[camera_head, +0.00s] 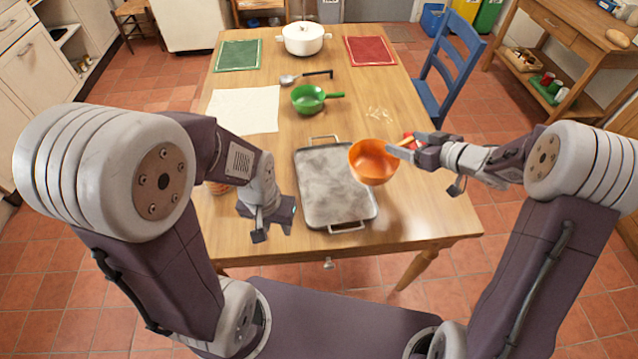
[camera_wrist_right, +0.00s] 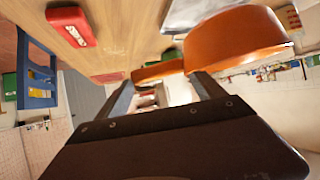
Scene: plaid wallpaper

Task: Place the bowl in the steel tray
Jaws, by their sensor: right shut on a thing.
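The tray is grey, rectangular, empty, with a handle at each end. My left gripper (camera_head: 267,222) is open and empty, left of the tray, pointing down.
A green pan (camera_head: 308,98) and a ladle (camera_head: 290,79) lie behind the tray. A white cloth (camera_head: 243,110) is at left. A white pot (camera_head: 303,38) stands at the back between green (camera_head: 238,55) and red (camera_head: 370,51) mats. A red item (camera_wrist_right: 70,25) lies near the right gripper.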

